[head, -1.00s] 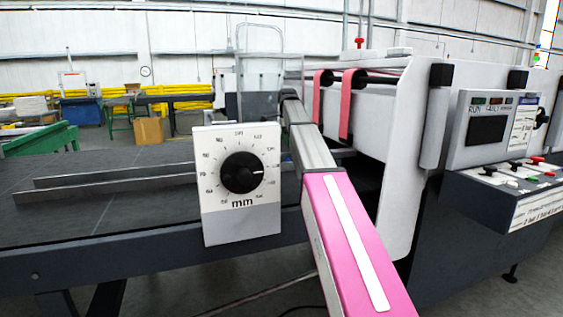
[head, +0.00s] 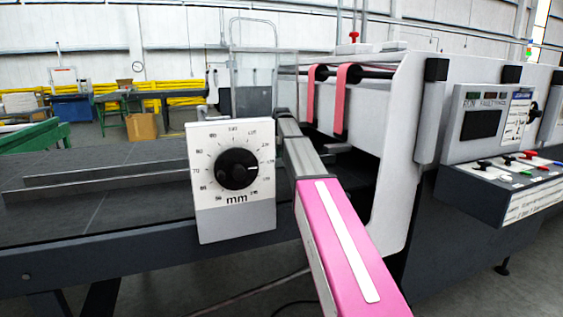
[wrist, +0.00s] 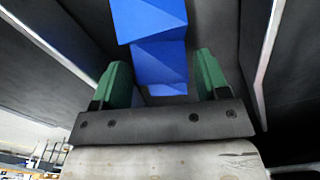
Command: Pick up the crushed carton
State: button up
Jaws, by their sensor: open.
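The crushed carton (wrist: 150,20) is bright blue, bent and creased, and shows in the wrist view at the top centre. Its lower part (wrist: 160,68) reaches down between the two green fingers of my gripper (wrist: 162,62). My gripper is open, with a gap between the carton and each finger. The carton lies on or just above a dark surface; I cannot tell which. In the head view, I do not see the carton or my gripper's fingers; the far end of my pink and grey arm lies beyond the dial panel.
In the wrist view, pale metal rails (wrist: 267,55) run along both sides. In the head view, a white dial panel marked mm (head: 234,215) stands before the dark bed (head: 100,225). The machine's white side plate (head: 395,160), red belts (head: 341,105) and control console (head: 500,190) are at right.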

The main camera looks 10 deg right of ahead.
jog(key=shift+f, duration=0.55)
jog(key=c, duration=0.7)
jog(key=shift+r, duration=0.2)
